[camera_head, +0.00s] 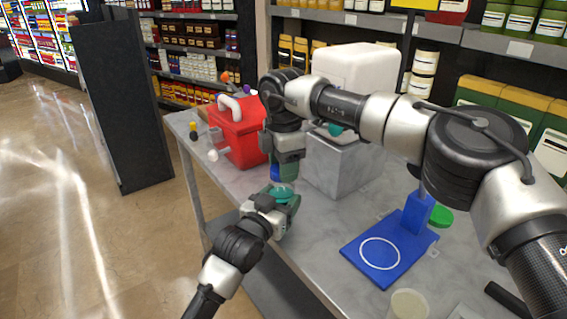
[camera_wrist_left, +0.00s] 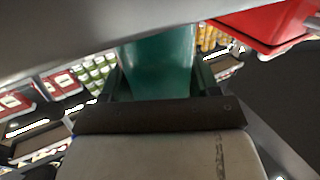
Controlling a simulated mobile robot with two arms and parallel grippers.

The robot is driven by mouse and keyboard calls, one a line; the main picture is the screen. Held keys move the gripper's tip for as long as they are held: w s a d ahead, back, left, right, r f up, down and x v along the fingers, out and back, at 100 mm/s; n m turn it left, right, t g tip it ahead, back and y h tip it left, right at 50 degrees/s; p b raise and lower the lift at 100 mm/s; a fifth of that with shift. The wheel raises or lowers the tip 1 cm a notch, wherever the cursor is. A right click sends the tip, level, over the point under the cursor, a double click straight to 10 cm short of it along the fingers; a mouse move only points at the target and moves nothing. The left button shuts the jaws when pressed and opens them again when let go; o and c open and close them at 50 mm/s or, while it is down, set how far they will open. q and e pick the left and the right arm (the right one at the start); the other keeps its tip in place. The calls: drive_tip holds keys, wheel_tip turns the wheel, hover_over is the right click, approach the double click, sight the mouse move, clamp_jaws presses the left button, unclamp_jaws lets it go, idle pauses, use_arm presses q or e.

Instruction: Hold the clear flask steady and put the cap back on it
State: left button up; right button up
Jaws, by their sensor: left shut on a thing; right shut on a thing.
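The flask (camera_head: 281,190) looks teal and see-through. My left gripper (camera_head: 284,199) is shut on it near the table's left edge. In the left wrist view the flask (camera_wrist_left: 160,62) fills the space between the dark green fingers. My right gripper (camera_head: 287,172) is shut directly above the flask, its fingers pointing down. The cap is mostly hidden between those fingers, and a blue patch shows at their left side. I cannot tell whether the cap touches the flask's mouth.
A red pump-like box (camera_head: 238,135) stands behind on the grey table (camera_head: 315,235). A grey block (camera_head: 343,165) with a white container (camera_head: 356,75) is close right. A blue stand (camera_head: 385,250), a green lid (camera_head: 440,216) and a pale cup (camera_head: 409,303) lie front right.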

drive_tip(key=shift+f, duration=0.3)
use_arm(q)
clamp_jaws()
use_arm(e)
drive_tip(key=o, duration=0.5)
drive_tip(key=shift+c, duration=0.2)
drive_tip(key=o, duration=0.4)
drive_tip(key=shift+r, duration=2.25)
drive_tip(key=shift+n, duration=0.3)
